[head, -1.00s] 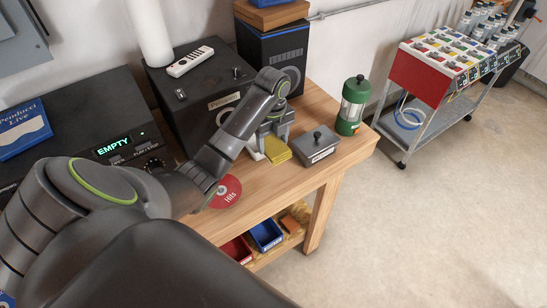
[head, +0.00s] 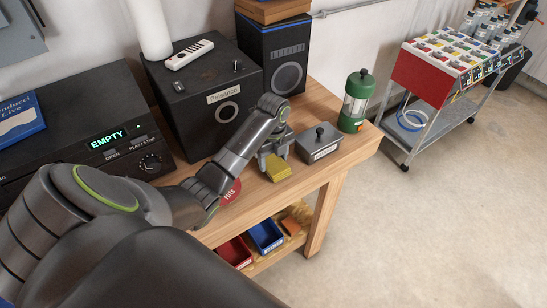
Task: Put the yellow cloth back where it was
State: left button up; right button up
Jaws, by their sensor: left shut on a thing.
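The yellow cloth (head: 278,168) is at the tip of my left gripper (head: 274,158), over the wooden workbench near its front edge. My left gripper points down and is shut on the cloth. I cannot tell whether the cloth touches the bench top. My right gripper is not in view.
Black speakers (head: 213,92) stand behind my left arm. A red disc (head: 231,192) lies partly under the arm. Red and blue bins (head: 266,236) sit on the lower shelf. A cart (head: 440,92) stands at right.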

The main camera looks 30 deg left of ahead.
aim_at(273, 161)
pick_arm(q)
jog(key=shift+f, duration=0.15)
jog(key=o, duration=0.9)
jog(key=shift+r, duration=0.5)
notch_tip(273, 161, up, 5)
jog(key=shift+r, duration=0.15)
jog(key=shift+r+p, duration=3.05)
jog(key=shift+p, duration=0.25)
jog(key=shift+f, duration=0.1)
